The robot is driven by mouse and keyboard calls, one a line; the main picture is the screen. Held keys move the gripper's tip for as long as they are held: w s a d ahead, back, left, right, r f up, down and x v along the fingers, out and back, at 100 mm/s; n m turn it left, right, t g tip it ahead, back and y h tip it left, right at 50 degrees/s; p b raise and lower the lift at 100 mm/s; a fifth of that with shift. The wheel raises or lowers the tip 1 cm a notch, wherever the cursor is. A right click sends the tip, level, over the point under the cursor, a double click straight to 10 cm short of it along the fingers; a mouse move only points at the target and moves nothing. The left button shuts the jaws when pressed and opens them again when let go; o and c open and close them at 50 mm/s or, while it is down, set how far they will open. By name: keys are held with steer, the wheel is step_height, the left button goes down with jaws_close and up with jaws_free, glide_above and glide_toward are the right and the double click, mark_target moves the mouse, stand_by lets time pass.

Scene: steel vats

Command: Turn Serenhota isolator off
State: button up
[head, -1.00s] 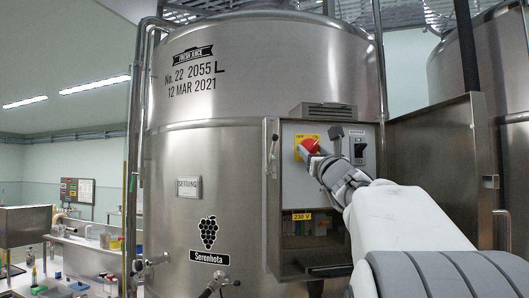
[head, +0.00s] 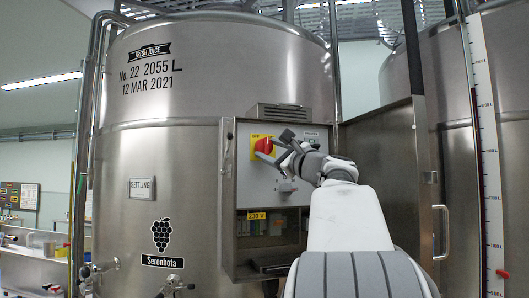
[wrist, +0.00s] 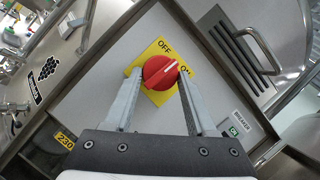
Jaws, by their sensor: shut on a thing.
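The Serenhota isolator is a red rotary knob (head: 264,146) on a yellow plate (head: 256,153), on the grey panel of the cabinet on the Serenhota vat (head: 150,95). In the wrist view the red knob (wrist: 160,72) carries a white mark pointing up and right, between the OFF and ON labels and nearer the partly hidden ON. My gripper (head: 277,147) reaches the knob from the right. In the wrist view its fingers (wrist: 158,78) lie on both sides of the knob, shut on it. The right finger covers part of the ON label.
The cabinet door (head: 385,190) stands open to the right of my arm. A window marked 230 V (head: 257,216) is below the knob. The BREAKER label (wrist: 241,119) is right of my fingers in the wrist view. Another vat (head: 455,150) stands at right.

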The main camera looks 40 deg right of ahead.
steer(key=n, duration=0.2)
steer(key=n+g+y+p, duration=0.1)
steer(key=n, duration=0.1)
steer(key=n+y+p, duration=0.1)
steer(key=n, duration=0.1)
steer(key=shift+d+r+n+g, duration=0.25)
steer(key=shift+r+n+g, duration=0.05)
steer(key=shift+r+n, duration=0.1)
steer(key=shift+n+g+y+p, duration=0.4)
steer(key=shift+n+g+p, duration=0.45)
steer(key=shift+n, duration=1.15)
steer(key=o, duration=1.4)
steer(key=shift+c, duration=0.2)
steer(key=shift+s, duration=0.1)
steer(key=s+d+b, duration=0.1)
steer(key=s+b, duration=0.2)
steer(key=s, duration=1.4)
steer(key=shift+s+d, duration=0.15)
steer(key=shift+d, duration=0.05)
steer(key=shift+f, duration=0.1)
